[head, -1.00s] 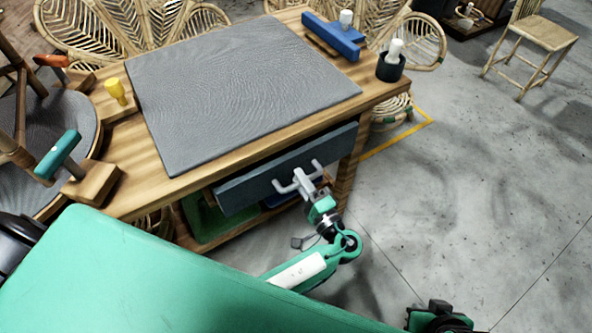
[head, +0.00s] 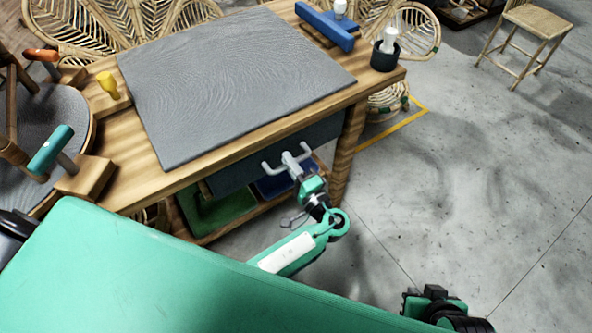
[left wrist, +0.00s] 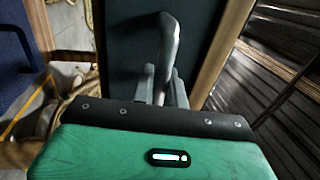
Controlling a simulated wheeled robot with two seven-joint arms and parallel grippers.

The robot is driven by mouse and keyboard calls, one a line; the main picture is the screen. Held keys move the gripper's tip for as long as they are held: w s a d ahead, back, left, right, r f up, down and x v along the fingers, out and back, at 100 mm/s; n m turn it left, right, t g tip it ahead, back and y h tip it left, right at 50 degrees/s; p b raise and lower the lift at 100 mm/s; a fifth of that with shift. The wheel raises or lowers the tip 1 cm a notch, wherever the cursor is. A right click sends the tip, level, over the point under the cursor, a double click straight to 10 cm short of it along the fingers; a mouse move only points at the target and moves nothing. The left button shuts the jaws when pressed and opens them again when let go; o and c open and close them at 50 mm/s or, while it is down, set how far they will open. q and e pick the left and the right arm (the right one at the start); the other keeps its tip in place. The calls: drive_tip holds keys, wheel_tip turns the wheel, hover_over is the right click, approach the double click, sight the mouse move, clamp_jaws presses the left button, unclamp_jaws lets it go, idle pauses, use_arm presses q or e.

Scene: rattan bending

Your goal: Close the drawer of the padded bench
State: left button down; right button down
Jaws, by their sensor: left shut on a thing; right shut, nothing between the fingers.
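The padded bench has a wooden top (head: 135,160) with a grey textured pad (head: 235,80). Its dark blue-grey drawer (head: 235,176) sits under the front edge, its front close to the bench frame; I cannot tell whether a small gap is left. The drawer front also shows in the left wrist view (left wrist: 130,40). My left gripper (head: 292,165) is shut on the drawer's metal handle (head: 268,167). In the left wrist view the curved handle (left wrist: 169,35) passes between the fingers (left wrist: 162,88). Part of my right arm shows at the bottom right, with no fingers visible.
A green bin (head: 222,210) and a blue bin (head: 275,185) stand on the shelf below the drawer. A teal-handled tool (head: 50,148), a yellow-handled tool (head: 108,85) and a black cup (head: 384,55) are on the top.

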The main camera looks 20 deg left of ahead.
use_arm(q)
drive_tip(key=shift+w+a, duration=0.15)
use_arm(e)
drive_tip(key=shift+s+f, duration=0.15)
drive_tip(key=shift+f, duration=0.05)
use_arm(q)
drive_tip(key=c, duration=1.5)
unclamp_jaws()
drive_tip(key=shift+a, duration=0.1)
use_arm(e)
drive_tip(key=shift+r, duration=0.1)
